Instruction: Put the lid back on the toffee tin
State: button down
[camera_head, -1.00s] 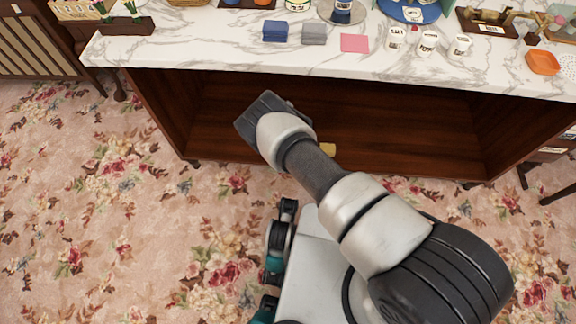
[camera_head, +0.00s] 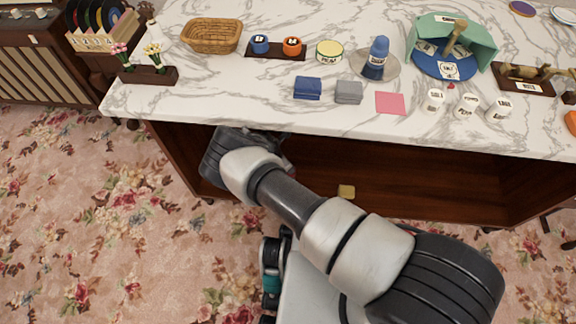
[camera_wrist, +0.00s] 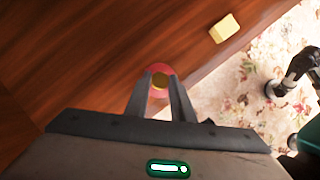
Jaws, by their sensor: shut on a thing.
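In the wrist view, my gripper (camera_wrist: 159,98) is shut on the gold-brown knob of a round red piece (camera_wrist: 160,68), which looks like the lid. The fingers hide part of it. In the head view, my wrist is just in front of the cabinet's open lower bay, below the tabletop, and my fingertips and the lid are hidden. I cannot tell which container is the toffee tin. A round pale-green and yellow tin (camera_head: 329,51) with unclear lettering stands on the marble top.
The marble tabletop (camera_head: 200,95) holds a wicker basket (camera_head: 212,36), folded blue cloth (camera_head: 307,88), grey cloth (camera_head: 348,92), a pink square (camera_head: 390,103) and several white jars. A yellow block (camera_head: 346,191) lies low in the cabinet. Its front edge overhangs my wrist.

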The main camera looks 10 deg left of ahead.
notch_tip(320, 180, down, 4)
jog(key=b, duration=0.3)
jog(key=shift+f, duration=1.1)
jog(key=shift+f, duration=0.2)
dwell(1.4)
jog(key=c, duration=1)
grip_release()
jog(key=shift+r, duration=0.15)
